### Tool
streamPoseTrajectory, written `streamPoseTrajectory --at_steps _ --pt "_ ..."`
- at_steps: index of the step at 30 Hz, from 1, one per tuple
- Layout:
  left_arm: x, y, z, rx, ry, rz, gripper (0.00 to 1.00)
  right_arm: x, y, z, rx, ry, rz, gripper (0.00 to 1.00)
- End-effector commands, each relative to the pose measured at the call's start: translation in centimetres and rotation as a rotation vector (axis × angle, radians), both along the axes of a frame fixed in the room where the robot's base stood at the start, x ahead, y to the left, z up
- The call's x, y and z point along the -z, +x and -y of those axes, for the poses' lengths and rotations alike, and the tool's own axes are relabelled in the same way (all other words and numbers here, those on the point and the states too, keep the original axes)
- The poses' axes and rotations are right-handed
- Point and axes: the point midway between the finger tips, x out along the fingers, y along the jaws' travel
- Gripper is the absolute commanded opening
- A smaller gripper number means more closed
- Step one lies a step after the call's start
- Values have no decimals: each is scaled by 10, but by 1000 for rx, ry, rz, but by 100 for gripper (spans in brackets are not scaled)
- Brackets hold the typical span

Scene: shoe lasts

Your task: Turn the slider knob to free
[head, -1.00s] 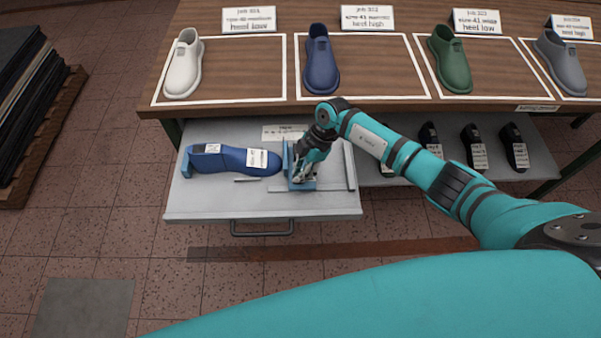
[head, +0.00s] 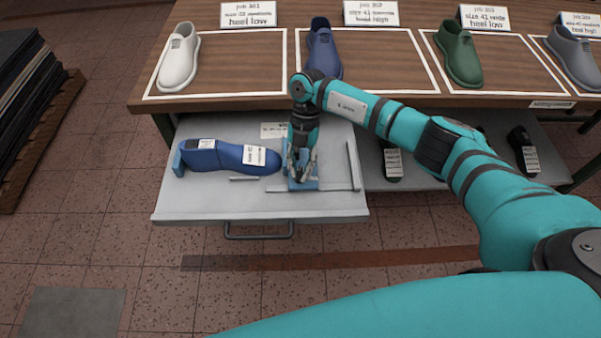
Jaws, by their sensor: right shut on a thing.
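A light blue slider block (head: 312,184) sits in the pulled-out grey drawer (head: 200,206), close to the toe of a blue shoe last (head: 205,158) lying on its side. Thin rails run along the drawer to the right of the block. My right gripper (head: 299,174) points down over the block and is shut on the slider knob, which its fingers hide. I cannot read the knob's position. My left gripper is not in view.
Several shoes stand in white-outlined areas on the wooden table (head: 410,98) behind, including a white one (head: 179,60). The drawer handle (head: 258,234) faces open floor.

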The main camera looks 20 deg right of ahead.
Motion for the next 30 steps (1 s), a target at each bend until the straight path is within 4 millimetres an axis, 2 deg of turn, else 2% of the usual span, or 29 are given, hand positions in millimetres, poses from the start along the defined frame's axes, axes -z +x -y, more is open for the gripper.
streamPoseTrajectory --at_steps 1,10,30 --pt "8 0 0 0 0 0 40 4 1 0 -37 -2 1 0" --pt "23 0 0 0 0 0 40 3 0 -1 -202 -1 0 0" --pt "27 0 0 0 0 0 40 1 -1 -1 -272 0 -1 0"
